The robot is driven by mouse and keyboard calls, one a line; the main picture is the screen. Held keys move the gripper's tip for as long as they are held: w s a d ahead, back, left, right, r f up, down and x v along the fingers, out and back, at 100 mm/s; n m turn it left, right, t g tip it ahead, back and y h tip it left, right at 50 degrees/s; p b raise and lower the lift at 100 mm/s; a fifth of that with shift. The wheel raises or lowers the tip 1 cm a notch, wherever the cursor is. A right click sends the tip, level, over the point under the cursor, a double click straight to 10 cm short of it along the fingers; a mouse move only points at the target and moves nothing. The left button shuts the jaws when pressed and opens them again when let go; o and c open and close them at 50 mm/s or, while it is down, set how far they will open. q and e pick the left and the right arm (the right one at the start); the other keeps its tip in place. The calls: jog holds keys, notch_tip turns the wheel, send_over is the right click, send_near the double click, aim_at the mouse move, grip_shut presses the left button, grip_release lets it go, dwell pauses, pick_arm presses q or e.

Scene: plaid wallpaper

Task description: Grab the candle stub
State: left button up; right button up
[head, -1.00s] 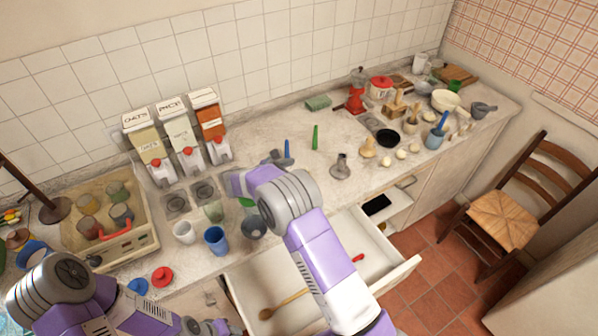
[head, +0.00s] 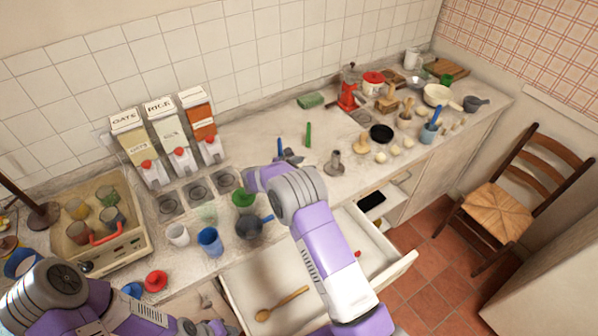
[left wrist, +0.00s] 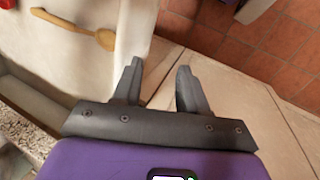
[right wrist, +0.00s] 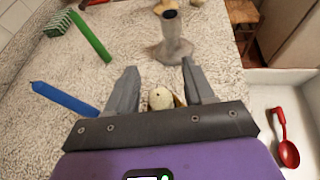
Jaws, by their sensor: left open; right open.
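A short cream lump with a dark dot on top, likely the candle stub (right wrist: 160,98), sits on the speckled counter. In the right wrist view it lies between my right fingers, near their base, with the gripper's body hiding its lower part. I cannot make it out in the head view. My right gripper (right wrist: 160,80) is open around it; it also shows in the head view (head: 291,157), low over the counter. My left gripper (left wrist: 158,68) is open and empty by the open drawer's front edge.
A blue candle (right wrist: 65,99) and a green candle (right wrist: 91,37) are left of my right gripper. A grey candle holder (right wrist: 172,48) stands ahead. The open drawer (head: 240,290) holds a wooden spoon (head: 282,303). Cups and a green funnel (head: 243,196) stand nearby.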

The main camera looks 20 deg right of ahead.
jog(key=shift+c, duration=0.3)
grip_shut()
